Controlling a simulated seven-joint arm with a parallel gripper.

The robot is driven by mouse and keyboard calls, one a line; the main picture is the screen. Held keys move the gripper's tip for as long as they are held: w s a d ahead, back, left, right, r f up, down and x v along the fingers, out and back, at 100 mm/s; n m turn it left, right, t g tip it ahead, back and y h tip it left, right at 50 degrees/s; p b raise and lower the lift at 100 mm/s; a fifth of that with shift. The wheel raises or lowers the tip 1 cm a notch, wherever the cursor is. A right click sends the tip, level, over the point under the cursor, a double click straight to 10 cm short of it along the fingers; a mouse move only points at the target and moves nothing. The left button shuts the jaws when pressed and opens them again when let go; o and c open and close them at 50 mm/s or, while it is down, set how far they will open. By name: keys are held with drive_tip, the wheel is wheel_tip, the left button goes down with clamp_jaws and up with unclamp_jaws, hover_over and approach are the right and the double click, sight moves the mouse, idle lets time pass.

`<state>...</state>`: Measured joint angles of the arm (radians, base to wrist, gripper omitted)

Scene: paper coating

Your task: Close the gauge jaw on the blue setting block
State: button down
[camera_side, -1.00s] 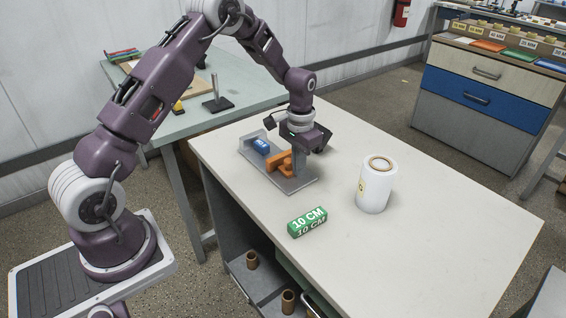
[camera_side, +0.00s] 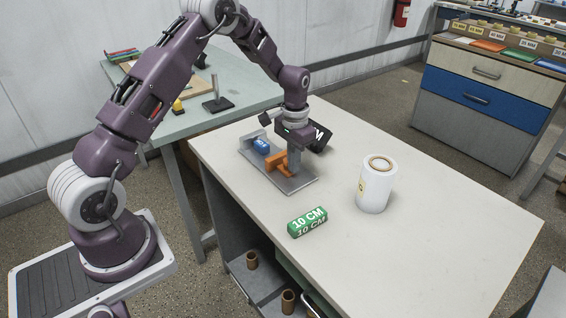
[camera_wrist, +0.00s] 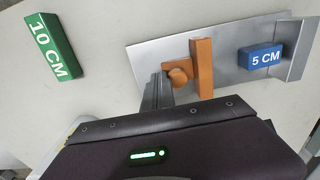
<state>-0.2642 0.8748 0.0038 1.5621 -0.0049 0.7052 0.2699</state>
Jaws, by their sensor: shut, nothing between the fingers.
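The gauge is a grey metal plate (camera_side: 297,184) with an upright end wall, lying on the white table. The blue setting block (camera_side: 262,147), marked 5 CM, sits on the plate near that wall; it also shows in the wrist view (camera_wrist: 262,57). The orange gauge jaw (camera_wrist: 203,68), with a round knob, stands on the plate with a visible gap between it and the blue block. My gripper (camera_side: 294,174) is shut and empty, low at the knob side of the jaw, away from the block. Contact is unclear.
A green 10 CM block (camera_side: 307,222) lies on the table in front of the plate. A white cylinder (camera_side: 374,187) stands to the right. The table's right side is clear. A second table (camera_side: 190,123) with a small stand is behind.

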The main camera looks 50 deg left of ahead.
sight(283, 154)
drive_tip(key=shift+a, duration=3.4)
idle(0.8)
drive_tip(key=shift+d, duration=1.05)
wheel_tip(283, 154, up, 8)
